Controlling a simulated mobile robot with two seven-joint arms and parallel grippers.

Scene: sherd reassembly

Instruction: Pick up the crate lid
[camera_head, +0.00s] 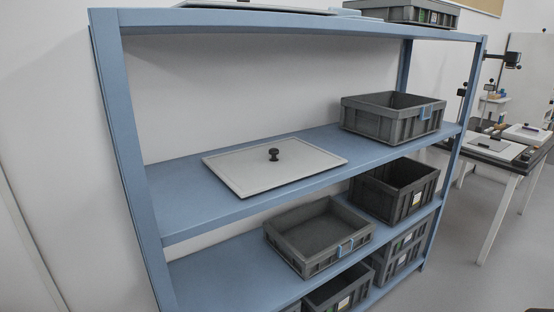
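The crate lid (254,171) is a flat, light grey panel with a black knob (273,154) near its middle. It lies flat on the middle blue shelf (180,204), left of a grey crate. Part of another flat, pale panel (262,8) shows on the top shelf at the upper edge of the view; I cannot tell if it is also a lid. Neither of my grippers is in view.
An open grey crate (392,128) stands right of the lid. Lower shelves hold more grey crates (318,250). A blue upright (128,150) bounds the shelf at left. A table (490,157) with items stands at right. Bare shelf lies left of the lid.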

